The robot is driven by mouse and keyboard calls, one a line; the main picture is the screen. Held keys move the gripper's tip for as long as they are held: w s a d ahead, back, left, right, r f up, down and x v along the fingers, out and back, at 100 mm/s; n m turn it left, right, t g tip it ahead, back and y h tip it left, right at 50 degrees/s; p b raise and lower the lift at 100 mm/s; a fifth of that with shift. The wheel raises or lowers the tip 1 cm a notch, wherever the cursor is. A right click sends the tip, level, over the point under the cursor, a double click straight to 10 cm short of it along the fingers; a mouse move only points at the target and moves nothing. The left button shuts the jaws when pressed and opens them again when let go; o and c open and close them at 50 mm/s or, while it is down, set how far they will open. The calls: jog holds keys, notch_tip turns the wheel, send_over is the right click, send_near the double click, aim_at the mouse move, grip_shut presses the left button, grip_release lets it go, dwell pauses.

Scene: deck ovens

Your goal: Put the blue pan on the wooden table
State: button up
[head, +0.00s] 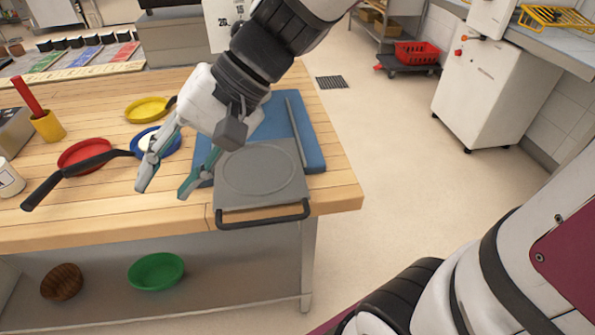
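The blue pan (173,147) rests on the wooden table (100,205), left of the picture's middle, with something white in it. My gripper (167,187) hangs over the table in front of it, fingers apart and pointing down-left. The gripper is open with nothing between its fingers. One finger hides part of the blue pan. A dark handle runs left from the blue pan's edge across the red pan (72,155); where the two pans' handles divide is hard to tell. I cannot tell whether a finger touches the blue pan.
A yellow pan (146,108) lies behind the blue one. A grey plate with a black handle (262,172) and a blue board (313,150) lie to the right. A yellow cup (48,126) stands left. A green bowl (155,271) and a brown bowl (62,281) sit on the lower shelf.

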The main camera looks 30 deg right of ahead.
jog(key=s+d+f+n+h, duration=0.2)
jog(key=s+d+h, duration=0.7)
jog(key=s+d, duration=0.5)
jog(key=d, duration=0.3)
jog(key=shift+s+n+t, duration=0.3)
jog(key=shift+n+t, duration=0.1)
notch_tip(320, 180, up, 12)
jog(key=t+p, duration=0.2)
jog(key=p, duration=0.8)
jog(key=shift+w+d+r, duration=0.1)
jog(key=shift+c, duration=0.5)
